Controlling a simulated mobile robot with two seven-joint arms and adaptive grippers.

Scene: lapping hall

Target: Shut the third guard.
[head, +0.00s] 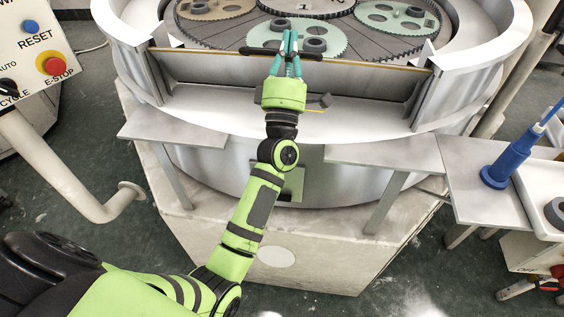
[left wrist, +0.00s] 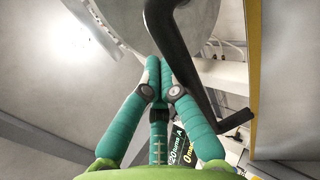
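A wide grey guard panel (head: 210,68) with a yellow strip along its top edge spans the gap in the front of the machine's white ring wall. It appears tilted; no number shows on it. A black bar handle (head: 250,51) runs along its top edge. My left gripper (head: 290,34) is over the handle's middle, its teal fingers reaching past the bar. In the left wrist view the fingertips (left wrist: 158,64) are together with nothing visible between them. The bent black handle (left wrist: 185,65) runs close beside the right finger; I cannot tell whether they touch. My right gripper is out of view.
Toothed discs with dark rings (head: 398,17) lie on the round plate behind the panel. Grey side shelves (head: 385,153) flank the machine's front. A control box with an emergency stop (head: 54,65) is at the left.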

